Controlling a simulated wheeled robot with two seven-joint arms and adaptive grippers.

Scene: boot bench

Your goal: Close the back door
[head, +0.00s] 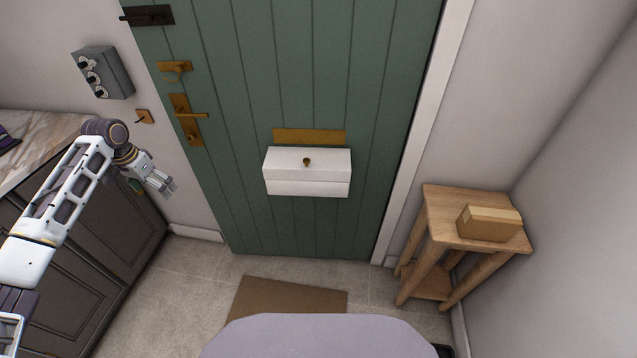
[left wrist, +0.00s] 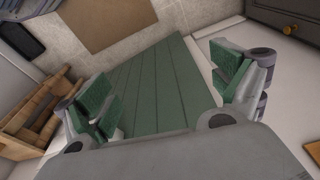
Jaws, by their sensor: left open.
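The green plank back door (head: 245,110) fills the middle of the head view and appears flush in its white frame. A brass lever handle (head: 190,115) is on its left side, with a brass latch (head: 174,68) above it and a dark bolt (head: 148,15) at the top. A white box (head: 307,172) with a small knob is on the door below a brass plate (head: 310,137). My left gripper (head: 168,186) is open and empty, left of the door and apart from it. In the left wrist view, the door (left wrist: 150,95) shows between its green-padded fingers (left wrist: 168,92). My right gripper is not in view.
A dark cabinet (head: 95,235) with a marble top stands at left. A grey switch box (head: 103,73) is on the wall. A wooden stand (head: 437,215) at right holds a cardboard box (head: 489,223).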

